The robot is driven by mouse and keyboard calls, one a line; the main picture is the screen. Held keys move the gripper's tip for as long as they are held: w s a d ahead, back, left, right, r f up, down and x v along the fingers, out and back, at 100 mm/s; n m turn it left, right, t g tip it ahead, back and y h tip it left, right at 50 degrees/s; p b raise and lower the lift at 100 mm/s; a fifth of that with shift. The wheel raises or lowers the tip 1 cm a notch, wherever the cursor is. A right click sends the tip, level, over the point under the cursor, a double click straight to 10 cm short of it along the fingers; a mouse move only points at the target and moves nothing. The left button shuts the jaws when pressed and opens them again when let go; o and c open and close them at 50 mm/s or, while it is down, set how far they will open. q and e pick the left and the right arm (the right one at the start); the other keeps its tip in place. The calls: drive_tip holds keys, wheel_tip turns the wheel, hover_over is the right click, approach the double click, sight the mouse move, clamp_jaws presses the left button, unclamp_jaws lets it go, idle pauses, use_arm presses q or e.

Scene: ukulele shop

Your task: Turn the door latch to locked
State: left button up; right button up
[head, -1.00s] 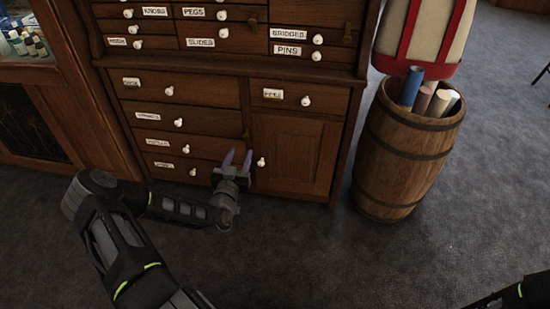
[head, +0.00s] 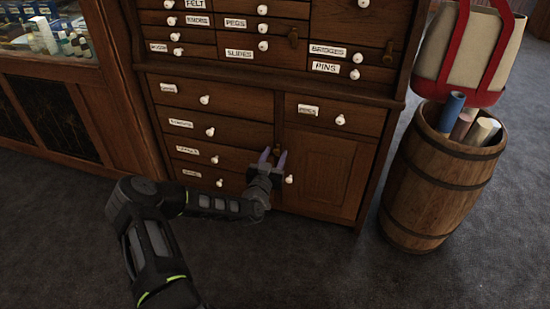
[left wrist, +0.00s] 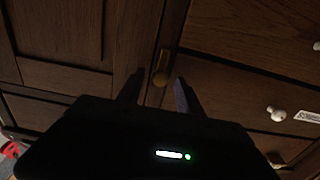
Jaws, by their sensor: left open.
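The small brass latch (head: 277,151) is on the upright strip between the lower drawers and the cabinet door (head: 328,178). The door looks closed, with a white knob at its left edge. In the left wrist view the latch (left wrist: 161,68) looks elongated, roughly in line with the strip. My left gripper (head: 275,155) is open, its purple fingers pointing at the cabinet. Its two fingertips lie either side of the latch in the picture; I cannot tell whether they touch it. My right gripper is out of view.
Lower drawers (head: 208,104) with white knobs are left of the strip; smaller labelled drawers are above. A wooden barrel (head: 432,190) with rolled tubes stands right of the cabinet, below a red-and-cream bag (head: 470,50). A glass display case (head: 45,70) is at left. Grey carpet (head: 310,265) in front is clear.

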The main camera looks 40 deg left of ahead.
use_arm(q)
drive_tip(key=shift+w+a, duration=0.15)
drive_tip(key=shift+w, duration=0.1)
clamp_jaws()
idle(0.3)
